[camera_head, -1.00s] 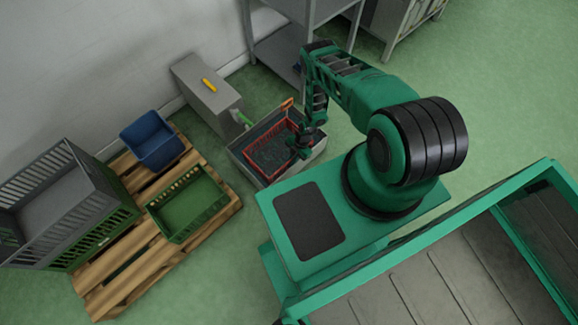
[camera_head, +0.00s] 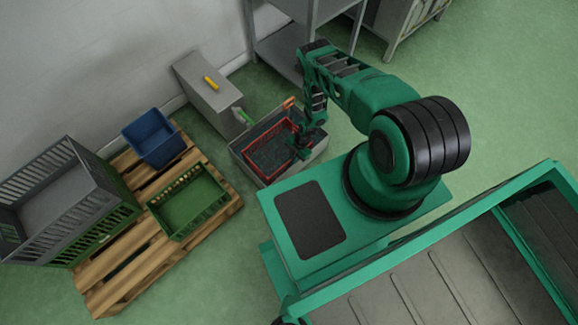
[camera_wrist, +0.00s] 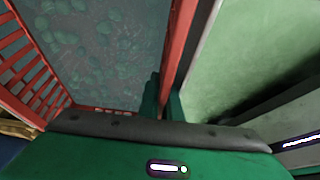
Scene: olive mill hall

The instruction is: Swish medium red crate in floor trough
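The red crate (camera_head: 268,133) sits inside the grey floor trough (camera_head: 246,170), with mainly its rim showing above dark water. In the wrist view the red crate (camera_wrist: 20,65) has slatted walls, and blurred green leaf-like shapes show in the water within it. My gripper (camera_head: 303,146) is at the crate's right side. In the wrist view my gripper (camera_wrist: 165,95) has its fingers on either side of the red wall and looks shut on it. The crate's lower part is hidden in the water.
A wooden pallet (camera_head: 135,265) at left bears a blue crate (camera_head: 152,140), a green crate (camera_head: 188,205) and a large grey crate (camera_head: 65,200). A grey box (camera_head: 208,90) with a yellow item on top stands behind the trough. A metal shelf (camera_head: 285,50) stands beyond.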

